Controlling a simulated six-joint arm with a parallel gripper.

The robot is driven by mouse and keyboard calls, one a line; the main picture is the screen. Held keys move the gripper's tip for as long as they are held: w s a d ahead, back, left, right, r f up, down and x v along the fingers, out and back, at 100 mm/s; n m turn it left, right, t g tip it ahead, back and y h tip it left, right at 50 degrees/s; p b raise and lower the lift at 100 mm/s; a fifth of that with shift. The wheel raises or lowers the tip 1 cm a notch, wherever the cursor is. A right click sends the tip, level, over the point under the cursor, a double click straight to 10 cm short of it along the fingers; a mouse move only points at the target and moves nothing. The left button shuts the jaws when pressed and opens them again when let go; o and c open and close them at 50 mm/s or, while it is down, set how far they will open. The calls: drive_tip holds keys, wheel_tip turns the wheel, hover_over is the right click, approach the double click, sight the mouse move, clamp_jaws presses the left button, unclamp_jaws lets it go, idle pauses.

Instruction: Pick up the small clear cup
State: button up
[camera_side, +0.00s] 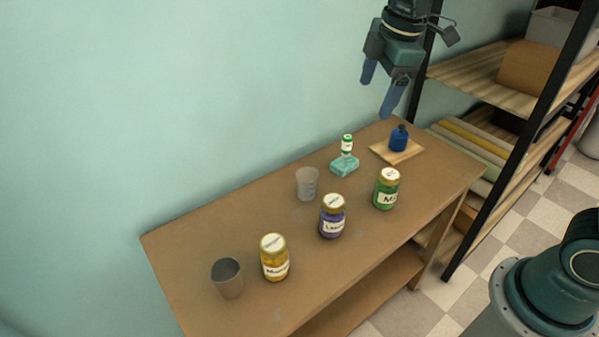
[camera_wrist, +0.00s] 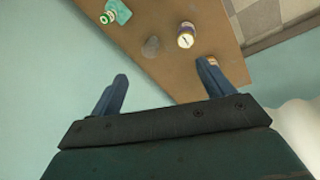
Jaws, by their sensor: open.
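The small clear cup (camera_side: 307,185) stands upright on the brown table, behind and left of a purple jar (camera_side: 332,217). It also shows in the wrist view as a faint grey shape (camera_wrist: 151,47). My gripper (camera_side: 377,99) is open and empty, high above the back right of the table, well apart from the cup. In the wrist view its two blue fingers (camera_wrist: 163,71) are spread wide with nothing between them, and the cup lies beyond their tips.
A larger grey cup (camera_side: 228,280) and a yellow jar (camera_side: 274,258) stand front left. A green jar (camera_side: 387,189) stands right. Behind are teal soap (camera_side: 344,166), a small green-and-white bottle (camera_side: 347,144) and a blue bottle (camera_side: 399,139) on a board. A shelf (camera_side: 480,75) stands right.

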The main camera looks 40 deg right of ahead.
drive_tip(key=w+a+f+n+g, duration=0.1)
drive_tip(key=w+a+f+n, duration=0.1)
drive_tip(key=w+f+n, duration=0.5)
drive_tip(key=n+g, duration=0.1)
drive_tip(key=n, duration=0.2)
hover_over(307, 177)
drive_tip(key=s+a, duration=0.1)
drive_tip(key=s, duration=0.1)
wheel_tip(307, 177, down, 8)
drive_tip(key=shift+a+f, duration=0.2)
drive_tip(key=shift+f, duration=0.05)
drive_tip(key=shift+f, duration=0.1)
wheel_tip(307, 177, down, 8)
drive_tip(key=shift+f, duration=0.25)
drive_tip(key=shift+f, duration=0.1)
drive_tip(key=shift+a+f, duration=0.1)
drive_tip(key=shift+f, duration=2.35)
drive_tip(key=shift+c, duration=0.2)
drive_tip(key=c, duration=1)
